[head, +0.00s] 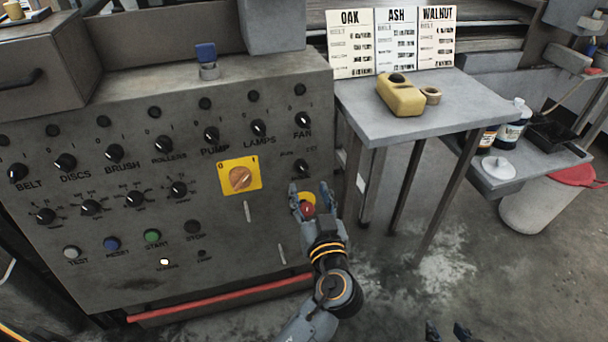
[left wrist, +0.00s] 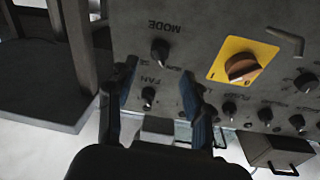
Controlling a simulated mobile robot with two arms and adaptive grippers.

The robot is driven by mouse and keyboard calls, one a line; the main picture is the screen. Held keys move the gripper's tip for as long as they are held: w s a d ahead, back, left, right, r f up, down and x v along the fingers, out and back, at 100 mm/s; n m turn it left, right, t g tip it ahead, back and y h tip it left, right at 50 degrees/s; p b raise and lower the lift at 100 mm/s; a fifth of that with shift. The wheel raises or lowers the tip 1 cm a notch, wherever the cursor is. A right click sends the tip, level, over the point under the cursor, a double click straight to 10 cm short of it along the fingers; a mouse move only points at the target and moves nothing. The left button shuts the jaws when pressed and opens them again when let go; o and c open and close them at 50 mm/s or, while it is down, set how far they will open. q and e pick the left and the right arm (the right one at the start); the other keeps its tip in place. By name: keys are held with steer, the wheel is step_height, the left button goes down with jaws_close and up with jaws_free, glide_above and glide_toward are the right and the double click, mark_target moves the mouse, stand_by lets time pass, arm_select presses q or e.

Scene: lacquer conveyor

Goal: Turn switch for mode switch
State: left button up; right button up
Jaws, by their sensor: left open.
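The mode switch is a black knob (left wrist: 160,50) on the grey control panel, below an upside-down MODE label in the left wrist view. In the head view, the knob (head: 301,167) shows just above my left gripper's fingers. My left gripper (head: 301,189) is open and empty in front of the panel's right side. In the left wrist view its two fingers (left wrist: 159,74) stand apart, with the mode knob just beyond the gap, apparently untouched. The gripper hides the MODE label in the head view. My right gripper (head: 447,330) is partly visible at the bottom edge, fingers apart and empty.
The FAN knob (head: 303,119) sits above the mode knob. A red button on yellow (head: 307,207) lies close behind my left gripper. An orange rotary switch (head: 241,179) is to the left. A side table (head: 450,105) with a yellow device (head: 402,97) stands to the right.

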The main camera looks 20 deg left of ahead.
mark_target(303, 172)
arm_select(q)
steer(key=x, duration=0.6)
steer(key=shift+w+a, duration=0.1)
steer(key=shift+w, duration=0.1)
steer(key=shift+c, duration=0.2)
jaws_close()
